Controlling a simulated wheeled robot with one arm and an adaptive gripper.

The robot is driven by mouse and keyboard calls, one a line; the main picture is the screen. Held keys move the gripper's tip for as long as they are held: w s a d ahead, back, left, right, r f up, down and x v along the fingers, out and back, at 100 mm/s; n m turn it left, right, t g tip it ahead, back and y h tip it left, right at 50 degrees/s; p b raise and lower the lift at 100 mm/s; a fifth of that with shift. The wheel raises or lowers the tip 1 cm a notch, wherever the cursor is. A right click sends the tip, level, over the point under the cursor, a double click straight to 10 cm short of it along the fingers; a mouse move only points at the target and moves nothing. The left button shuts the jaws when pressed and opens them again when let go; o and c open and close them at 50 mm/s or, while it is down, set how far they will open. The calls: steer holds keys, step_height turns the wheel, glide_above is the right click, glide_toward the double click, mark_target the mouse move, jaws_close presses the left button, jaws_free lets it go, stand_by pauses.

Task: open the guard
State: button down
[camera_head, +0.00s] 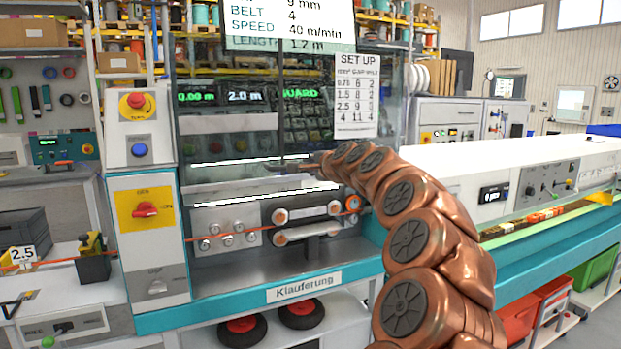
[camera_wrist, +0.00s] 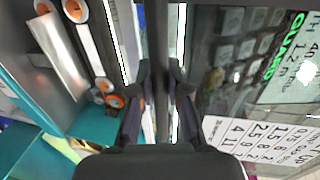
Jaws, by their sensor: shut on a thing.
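The guard (camera_head: 230,135) is a dark see-through panel on the front of the Klauferung machine. It also shows in the wrist view (camera_wrist: 225,70), tinted, filling the right side. My gripper (camera_head: 287,164) reaches in from the right at the panel's lower part. In the wrist view my gripper (camera_wrist: 158,105) has its two fingers on either side of a narrow bar at the guard's edge, shut on it. Below this edge, the belt rollers (camera_head: 307,212) show clear and untinted.
A control column with a red emergency button (camera_head: 137,101) and a red rotary switch (camera_head: 145,210) stands left of the guard. A SET UP sheet (camera_head: 357,96) is at the panel's upper right. A long white and teal machine (camera_head: 520,170) extends right behind my arm.

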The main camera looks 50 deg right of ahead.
mark_target(305, 145)
step_height(305, 145, up, 6)
steer(key=shift+f+p, duration=0.1)
steer(key=shift+p, duration=1.15)
steer(key=shift+d, duration=0.1)
steer(key=c, duration=1.1)
jaws_free()
steer(key=shift+c, duration=0.2)
steer(key=v, duration=1.2)
